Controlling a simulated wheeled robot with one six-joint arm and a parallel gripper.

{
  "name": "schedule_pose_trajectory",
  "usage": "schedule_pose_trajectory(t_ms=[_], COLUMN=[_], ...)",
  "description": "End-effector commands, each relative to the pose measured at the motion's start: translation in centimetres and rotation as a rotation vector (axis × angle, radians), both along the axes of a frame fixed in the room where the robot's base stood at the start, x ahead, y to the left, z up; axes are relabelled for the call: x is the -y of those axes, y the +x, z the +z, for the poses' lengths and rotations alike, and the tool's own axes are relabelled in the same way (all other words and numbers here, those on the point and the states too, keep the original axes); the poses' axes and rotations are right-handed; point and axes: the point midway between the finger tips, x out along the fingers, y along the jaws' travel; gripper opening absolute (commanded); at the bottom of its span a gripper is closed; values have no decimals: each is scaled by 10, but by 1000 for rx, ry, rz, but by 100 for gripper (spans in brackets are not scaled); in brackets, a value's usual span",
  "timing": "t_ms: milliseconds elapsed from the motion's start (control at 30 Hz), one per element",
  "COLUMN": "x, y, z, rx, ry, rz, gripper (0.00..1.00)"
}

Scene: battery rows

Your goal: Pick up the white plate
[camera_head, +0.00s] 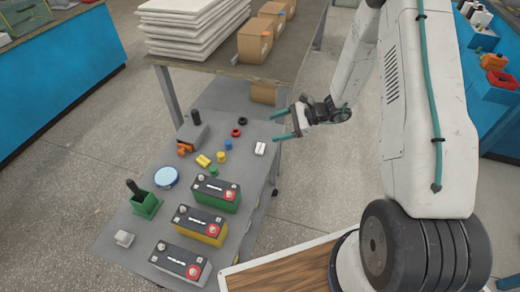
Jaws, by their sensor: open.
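A round white plate-like disc with a blue rim (165,177) lies flat on the low grey table (125,215), toward its left edge. A small white block (260,148) lies near the table's right edge. My gripper (277,126) is open and empty, its two teal fingers pointing left. In the picture it is up and to the right of the disc, well apart from it, and close above the small white block. I cannot tell its height over the table.
Three batteries, green (215,193), yellow (200,226) and grey (180,262), stand in a row. Behind, a higher table holds stacked white boards (195,28) and cartons (255,40).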

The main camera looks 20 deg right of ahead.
Motion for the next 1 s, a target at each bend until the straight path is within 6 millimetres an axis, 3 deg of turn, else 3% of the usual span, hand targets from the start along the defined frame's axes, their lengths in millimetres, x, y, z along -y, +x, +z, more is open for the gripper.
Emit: schedule_pose_trajectory(t_ms=[33, 100, 300, 467, 1000], x=[7, 14, 29, 29, -20], y=[1, 4, 4, 6, 39], z=[-26, -54, -108, -124, -149], rx=[-39, -77, -150, -169, -170], ry=[24, 49, 90, 101, 100], rz=[-58, -129, -266, -302, -300], gripper=[76, 76, 76, 76, 76])
